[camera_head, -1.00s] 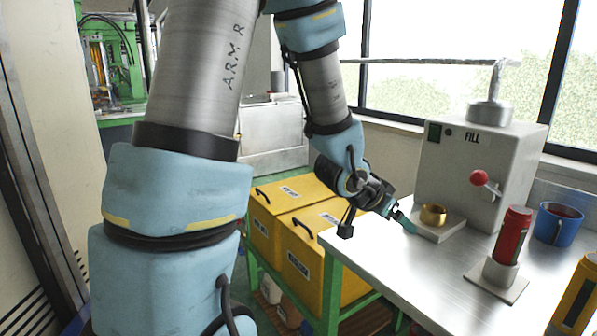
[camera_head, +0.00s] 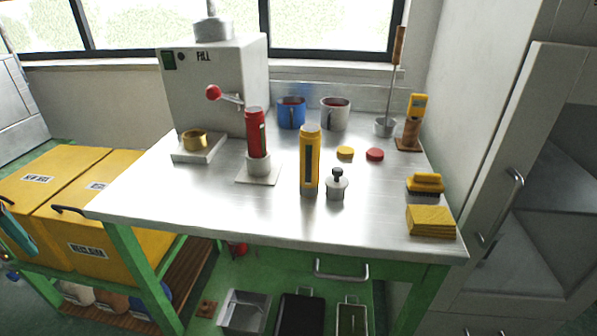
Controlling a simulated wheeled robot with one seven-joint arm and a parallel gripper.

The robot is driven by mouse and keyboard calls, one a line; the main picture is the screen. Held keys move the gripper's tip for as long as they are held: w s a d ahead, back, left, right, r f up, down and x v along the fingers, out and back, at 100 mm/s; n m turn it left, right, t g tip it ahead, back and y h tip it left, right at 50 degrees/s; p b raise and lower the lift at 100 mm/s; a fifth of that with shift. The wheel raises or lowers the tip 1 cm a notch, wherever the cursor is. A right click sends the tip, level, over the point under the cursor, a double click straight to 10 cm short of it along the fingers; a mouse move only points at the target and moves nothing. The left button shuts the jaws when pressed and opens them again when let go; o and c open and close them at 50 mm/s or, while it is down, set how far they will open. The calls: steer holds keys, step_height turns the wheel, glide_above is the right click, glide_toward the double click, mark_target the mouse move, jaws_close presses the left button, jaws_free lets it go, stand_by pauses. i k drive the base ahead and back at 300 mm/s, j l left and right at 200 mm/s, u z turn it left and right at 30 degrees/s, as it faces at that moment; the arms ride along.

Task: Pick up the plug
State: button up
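A small grey metal piece with a black knob (camera_head: 337,186), which looks like the plug, stands upright near the front of the steel table (camera_head: 215,205). It is just right of a tall yellow device (camera_head: 309,160) with a dark window.
Left of the yellow device are a red cylinder in a holder (camera_head: 256,140), a brass ring (camera_head: 194,140) and the fill machine (camera_head: 225,85). Mugs (camera_head: 291,113) stand behind. A brush (camera_head: 426,184) and yellow block (camera_head: 430,221) lie right. The table's front left is clear.

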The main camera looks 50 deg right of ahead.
mark_target(337, 184)
steer(key=k+l, duration=0.15)
steer(key=k, duration=0.25)
steer(key=k+l, duration=0.2)
steer(key=k, duration=0.25)
steer(key=k+l+u, duration=0.1)
steer(key=k, duration=0.3)
steer(key=l, duration=0.65)
